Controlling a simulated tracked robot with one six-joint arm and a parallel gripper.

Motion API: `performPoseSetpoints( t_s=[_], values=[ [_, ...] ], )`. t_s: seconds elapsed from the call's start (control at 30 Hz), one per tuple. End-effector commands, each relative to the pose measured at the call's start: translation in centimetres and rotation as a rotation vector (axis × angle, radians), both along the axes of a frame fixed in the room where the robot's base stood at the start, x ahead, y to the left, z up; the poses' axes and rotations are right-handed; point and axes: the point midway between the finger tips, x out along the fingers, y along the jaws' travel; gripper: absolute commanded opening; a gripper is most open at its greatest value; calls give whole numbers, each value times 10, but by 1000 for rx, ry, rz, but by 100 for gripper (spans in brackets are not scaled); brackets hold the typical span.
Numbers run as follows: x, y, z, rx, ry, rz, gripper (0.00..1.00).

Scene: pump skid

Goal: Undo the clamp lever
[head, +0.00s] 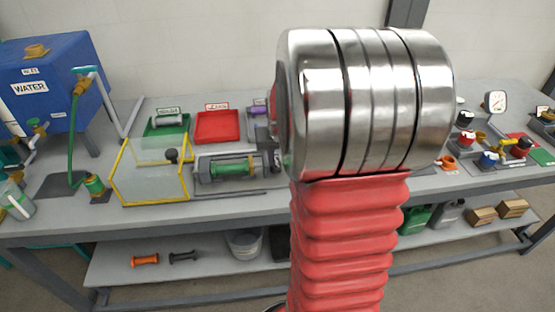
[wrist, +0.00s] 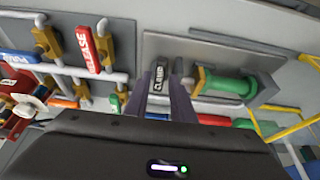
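The clamp lever (wrist: 160,79) is a black handle with a white CLAMP label, seen in the wrist view in front of a grey plate. My gripper (wrist: 163,88) has its two purple-grey fingers apart, one on each side of the lever's lower part as pictured. Whether either finger touches it cannot be told. A green cylinder (wrist: 223,84) lies in the fixture just right of the lever. In the head view, this cylinder (head: 232,168) sits in the grey clamp fixture on the bench; my silver and red arm hides the gripper and lever there.
A red RELEASE lever (wrist: 88,46) and brass valves on pipes stand left in the wrist view. A yellow-edged clear guard (head: 150,170) stands left of the fixture in the head view. Red (head: 217,127) and green trays (head: 166,126) lie behind it.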

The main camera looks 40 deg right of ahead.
Motion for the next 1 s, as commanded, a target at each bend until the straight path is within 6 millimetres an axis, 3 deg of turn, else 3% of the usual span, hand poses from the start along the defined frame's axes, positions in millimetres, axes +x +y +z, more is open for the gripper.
performPoseSetpoints(
  t_s=[0.2,0.57,0.87,1.0],
  values=[
    [5,-4,-16,1,1,0,23],
    [6,-5,-18,0,0,0,22],
    [6,-5,-18,0,0,-1,1],
    [6,-5,-18,0,0,-1,0]
  ],
)
